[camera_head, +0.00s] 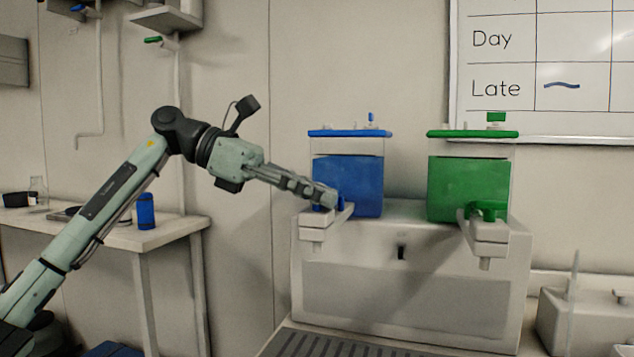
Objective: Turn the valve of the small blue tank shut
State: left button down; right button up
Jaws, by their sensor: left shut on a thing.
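The small blue tank (348,180) stands on the left of a white cabinet, with a blue lid and blue contents. Its white spout (318,230) juts out at the front left. My left gripper (330,200) reaches in from the left and is shut on the tank's blue valve (342,202) above the spout. The fingers hide most of the valve, so its angle cannot be told. My right gripper is out of view.
A green tank (468,185) with a green valve (488,210) stands right of the blue one, with a gap between. A side table (120,238) at left holds a blue bottle (146,210). A slatted grate (330,345) lies below the spouts.

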pick_arm(q)
jog(key=shift+m+g+y, duration=0.3)
jog(key=shift+m+g, duration=1)
jog(key=shift+g, duration=0.4)
jog(key=c, duration=1.6)
grip_release()
jog(key=v, duration=1.2)
jog(key=shift+r, duration=0.1)
